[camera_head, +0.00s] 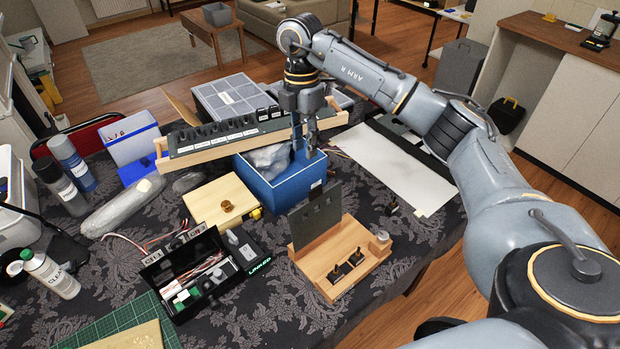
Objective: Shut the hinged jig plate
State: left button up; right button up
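The hinged jig plate (317,214) is a dark grey flat panel. It stands raised, roughly upright, along the back left edge of a wooden jig base (312,264). The base's top is uncovered and carries small black switches (348,263). My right gripper (305,150) points down behind the plate, over the blue box. Its two fingers are apart with a gap between them, and I see nothing held. It does not touch the plate. My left gripper is not in view.
A blue box (285,190) with a grey bag stands behind the jig. A black open toolbox (190,278) and a wooden block (221,202) lie to its left. A long switch rack (225,142) is behind. A white sheet (390,165) lies to the right.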

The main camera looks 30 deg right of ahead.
aim_at(315, 188)
jog(key=shift+h, duration=0.3)
jog(key=f+p, duration=0.1)
jog(key=f, duration=0.2)
jog(key=s+d+f+p, duration=0.1)
jog(key=f, duration=0.3)
jog(key=s+f+p, duration=0.1)
jog(key=f, duration=0.3)
jog(key=shift+d+f, duration=0.15)
jog(key=shift+d, duration=0.1)
jog(key=shift+f+p, duration=0.3)
jog(key=shift+f, duration=0.5)
grip_shut()
